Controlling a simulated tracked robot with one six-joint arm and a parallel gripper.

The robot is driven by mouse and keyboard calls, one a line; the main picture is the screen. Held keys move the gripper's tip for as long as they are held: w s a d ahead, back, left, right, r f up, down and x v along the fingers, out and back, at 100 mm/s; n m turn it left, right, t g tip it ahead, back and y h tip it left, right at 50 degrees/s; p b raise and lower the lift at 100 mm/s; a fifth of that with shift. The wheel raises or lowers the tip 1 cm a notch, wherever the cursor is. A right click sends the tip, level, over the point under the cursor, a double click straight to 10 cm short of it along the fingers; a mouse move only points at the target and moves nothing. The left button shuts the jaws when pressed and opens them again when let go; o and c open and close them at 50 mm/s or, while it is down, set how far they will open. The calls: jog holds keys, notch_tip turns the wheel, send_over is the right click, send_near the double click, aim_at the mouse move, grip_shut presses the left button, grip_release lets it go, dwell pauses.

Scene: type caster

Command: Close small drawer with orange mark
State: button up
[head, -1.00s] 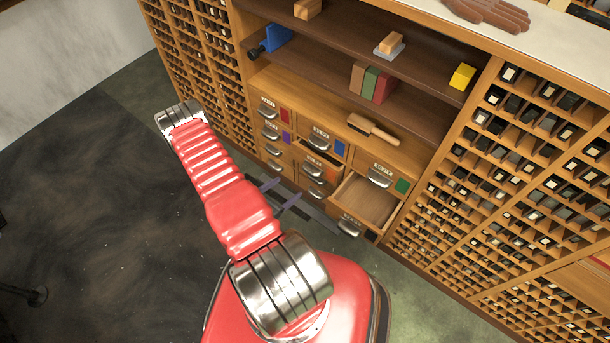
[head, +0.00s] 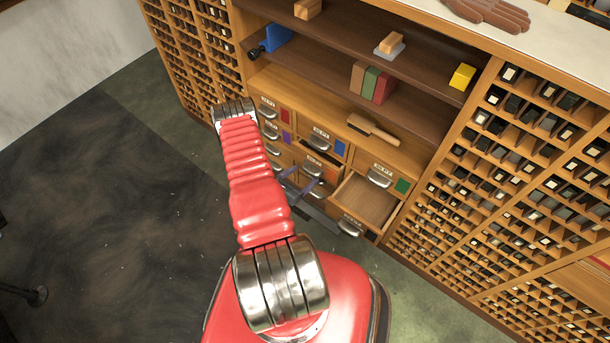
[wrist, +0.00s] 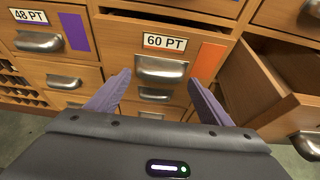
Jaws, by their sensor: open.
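The small wooden drawer with the orange mark (wrist: 208,62) is in the middle of the wrist view, labelled 60 PT, with a metal cup handle. It stands partly pulled out, with a dark gap above its front. In the head view its orange mark (head: 333,172) shows, partly behind my arm's end. My gripper (wrist: 160,80) is open and empty. Its two purple fingers point at the drawer front, one on each side of the handle. I cannot tell whether they touch it. In the head view the gripper (head: 303,181) is low in front of the drawers.
A larger drawer (wrist: 245,85) stands open just right of my gripper, also in the head view (head: 367,202). The purple-marked 48 PT drawer (wrist: 45,35) is at the left. A brush (head: 372,130) lies on the ledge above. Open floor is at the left.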

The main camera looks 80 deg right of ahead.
jog(key=shift+x, duration=0.95)
jog(key=c, duration=1.5)
